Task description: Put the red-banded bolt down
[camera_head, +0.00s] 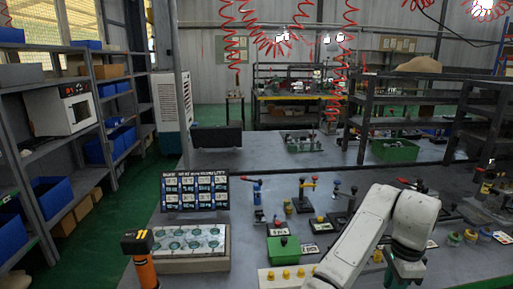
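I cannot make out a red-banded bolt in the head view. My white arm reaches up from the bottom edge, bends at the right of centre, and points down to the bottom edge. Its end is cut off there, so my gripper and anything in it are out of sight.
A green box (284,249) and a yellow-knobbed strip (287,276) lie left of my arm. A pale tray with round recesses (188,241) and a label board (195,191) stand further left. An orange-black tool (141,258) is at the front left. Dark shelving (395,105) stands behind.

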